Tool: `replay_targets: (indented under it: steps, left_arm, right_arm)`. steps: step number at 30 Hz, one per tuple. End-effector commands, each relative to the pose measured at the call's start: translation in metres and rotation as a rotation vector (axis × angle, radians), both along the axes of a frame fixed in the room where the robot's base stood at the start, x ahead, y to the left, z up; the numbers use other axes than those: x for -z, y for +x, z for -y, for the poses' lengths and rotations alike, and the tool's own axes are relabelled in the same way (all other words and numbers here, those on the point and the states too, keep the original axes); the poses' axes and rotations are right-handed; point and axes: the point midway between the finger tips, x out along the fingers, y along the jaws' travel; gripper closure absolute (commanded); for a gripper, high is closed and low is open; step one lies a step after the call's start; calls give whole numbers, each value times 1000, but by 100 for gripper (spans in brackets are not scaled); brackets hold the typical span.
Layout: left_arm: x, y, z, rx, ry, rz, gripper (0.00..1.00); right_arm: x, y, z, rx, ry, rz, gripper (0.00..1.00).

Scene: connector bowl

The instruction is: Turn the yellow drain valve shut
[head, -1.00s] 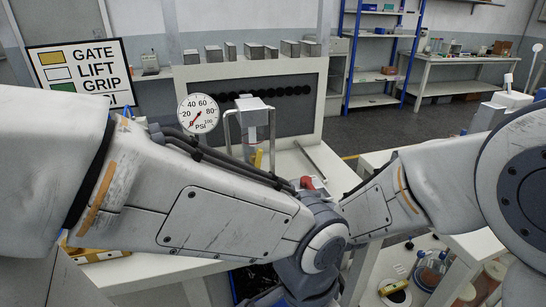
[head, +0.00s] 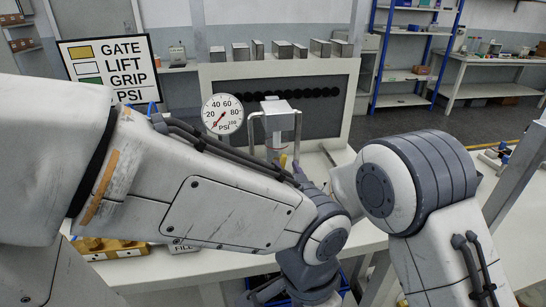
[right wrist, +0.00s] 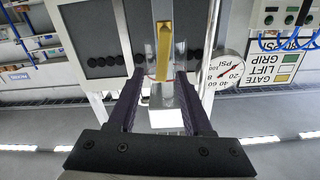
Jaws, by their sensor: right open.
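The yellow valve handle (head: 283,161) shows in the head view as a small piece below the clear tube of the stand, just above my left arm. In the right wrist view, which is upside down, the yellow handle (right wrist: 164,40) is a long upright bar in front of a clear tube. My right gripper (right wrist: 162,74) is open, its two dark fingers pointing toward the handle, one on each side in the picture. I cannot tell contact or how deep the handle sits. My left gripper is hidden behind or below my arms.
A PSI gauge (head: 222,114) with a red needle low on its scale stands left of the metal stand (head: 275,107). A sign (head: 108,70) is behind it. A panel with dark round holes (head: 345,92) stands at the back. The white table (head: 150,277) carries a yellow block (head: 110,247).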

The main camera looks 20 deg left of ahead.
Motion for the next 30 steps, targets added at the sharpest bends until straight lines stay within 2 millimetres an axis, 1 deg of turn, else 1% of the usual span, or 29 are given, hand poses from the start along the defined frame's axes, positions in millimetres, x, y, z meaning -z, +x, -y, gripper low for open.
replay_targets:
  steps: [5, 14, 17, 18, 25, 30]
  left_arm:
    - [-4, 0, 0, 0, 0, 0, 50]
    - [-4, 0, 0, 0, 0, 0, 50]
    - [-4, 0, 0, 0, 0, 0, 50]
    - [-4, 0, 0, 0, 0, 0, 50]
    - [-3, 0, 0, 0, 0, 0, 50]
    - [4, 0, 0, 0, 0, 0, 50]
  right_arm:
    - [0, 7, -2, 8, -1, -1, 50]
    - [0, 5, -14, -5, 0, 0, 50]
    - [0, 4, -15, -6, 0, 0, 84]
    - [0, 4, -15, -7, 0, -1, 100]
    - [1, 4, -14, -6, 2, -2, 100]
    - [3, 5, -12, -6, 29, -19, 100]
